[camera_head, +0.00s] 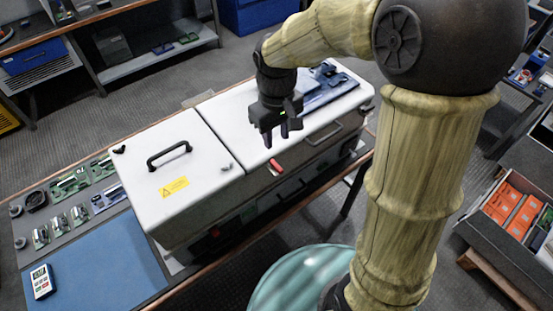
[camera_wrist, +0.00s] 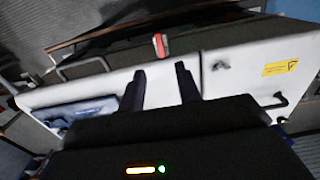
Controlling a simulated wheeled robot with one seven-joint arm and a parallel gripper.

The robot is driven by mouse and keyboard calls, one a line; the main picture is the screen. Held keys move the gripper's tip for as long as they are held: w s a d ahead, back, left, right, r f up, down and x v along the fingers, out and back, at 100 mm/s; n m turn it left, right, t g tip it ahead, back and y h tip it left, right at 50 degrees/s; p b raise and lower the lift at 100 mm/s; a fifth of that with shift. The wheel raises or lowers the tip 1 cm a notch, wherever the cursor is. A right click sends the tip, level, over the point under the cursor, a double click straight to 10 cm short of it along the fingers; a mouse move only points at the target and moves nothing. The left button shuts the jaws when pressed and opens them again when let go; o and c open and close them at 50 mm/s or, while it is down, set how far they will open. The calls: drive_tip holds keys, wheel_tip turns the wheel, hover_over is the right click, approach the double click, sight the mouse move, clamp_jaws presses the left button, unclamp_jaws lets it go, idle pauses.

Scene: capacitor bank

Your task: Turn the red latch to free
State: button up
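The red latch (camera_head: 276,166) sits at the front top edge of a white cabinet (camera_head: 215,185), by the seam between its two lids. In the wrist view the red latch (camera_wrist: 160,45) shows just beyond my fingertips, roughly centred between them, with a pale part at its lower end. My gripper (camera_head: 274,138) hangs above the right lid, fingers pointing down, a little above and behind the latch in the head view. In the wrist view my gripper (camera_wrist: 161,70) has its two dark fingers apart with nothing between them. It does not appear to touch the latch.
The left lid has a black handle (camera_head: 170,155) and a yellow warning label (camera_head: 174,187). A blue item (camera_head: 325,88) lies on the right lid. A front bar handle (camera_head: 325,134) is right of the latch. A blue mat (camera_head: 100,262) and circuit boards lie left of the cabinet.

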sight(277, 165)
wheel_tip(277, 165, down, 11)
drive_tip(key=shift+r, duration=0.2)
clamp_jaws()
